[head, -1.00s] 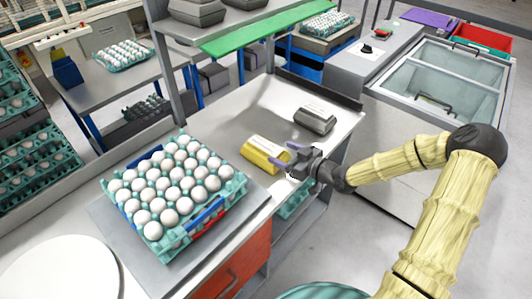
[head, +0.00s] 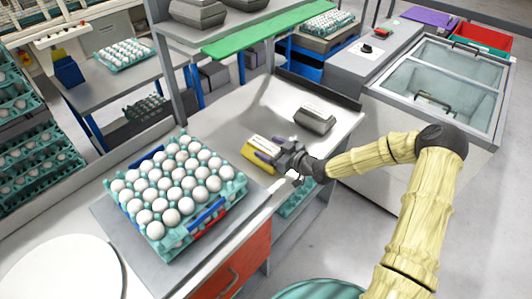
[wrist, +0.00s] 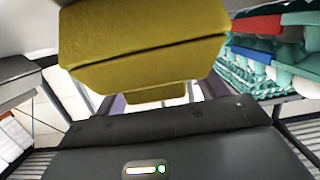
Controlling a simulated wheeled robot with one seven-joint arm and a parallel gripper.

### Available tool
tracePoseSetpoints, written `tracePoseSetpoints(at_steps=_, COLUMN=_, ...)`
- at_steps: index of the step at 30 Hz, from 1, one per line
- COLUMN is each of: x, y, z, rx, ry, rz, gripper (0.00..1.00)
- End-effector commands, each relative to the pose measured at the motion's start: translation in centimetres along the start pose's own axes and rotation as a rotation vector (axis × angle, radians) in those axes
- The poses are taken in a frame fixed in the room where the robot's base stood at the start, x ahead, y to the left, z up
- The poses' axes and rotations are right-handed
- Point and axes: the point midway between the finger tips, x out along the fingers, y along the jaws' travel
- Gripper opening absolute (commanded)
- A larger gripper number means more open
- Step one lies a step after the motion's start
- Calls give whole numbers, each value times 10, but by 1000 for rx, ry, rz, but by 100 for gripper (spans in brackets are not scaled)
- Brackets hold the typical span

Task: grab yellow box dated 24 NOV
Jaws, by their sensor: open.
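A yellow box (head: 262,151) with a pale label on top lies on the light counter, between the egg tray and a grey box. Its date is too small to read. In the wrist view the yellow box (wrist: 145,45) fills the upper middle, close ahead of the gripper body.
A grey box (head: 314,118) lies behind the gripper on the same counter. A teal tray of white eggs (head: 240,182) stands to the left on a metal plate. A shelf with a green edge (head: 250,33) hangs above the back. Bare counter (head: 250,100) lies behind the yellow box.

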Motion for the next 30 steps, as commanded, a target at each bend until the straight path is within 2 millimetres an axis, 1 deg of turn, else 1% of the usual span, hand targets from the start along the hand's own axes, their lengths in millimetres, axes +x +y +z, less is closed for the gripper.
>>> tracePoseSetpoints(at_steps=12, x=0, y=0, z=0, rx=0, ry=0, rz=0, gripper=71)
tracePoseSetpoints(at_steps=14, x=-1, y=0, z=0, rx=0, ry=0, rz=0, gripper=61)
tracePoseSetpoints(at_steps=15, x=-1, y=0, z=0, rx=0, ry=0, rz=0, gripper=54)
tracePoseSetpoints(at_steps=17, x=-1, y=0, z=0, rx=0, ry=0, rz=0, gripper=42)
tracePoseSetpoints(at_steps=18, x=-1, y=0, z=0, rx=0, ry=0, rz=0, gripper=34)
tracePoseSetpoints(at_steps=22, x=-1, y=0, z=0, rx=0, ry=0, rz=0, gripper=8)
tracePoseSetpoints(at_steps=30, x=-1, y=0, z=-2, rx=-1, ry=3, rz=0, gripper=8)
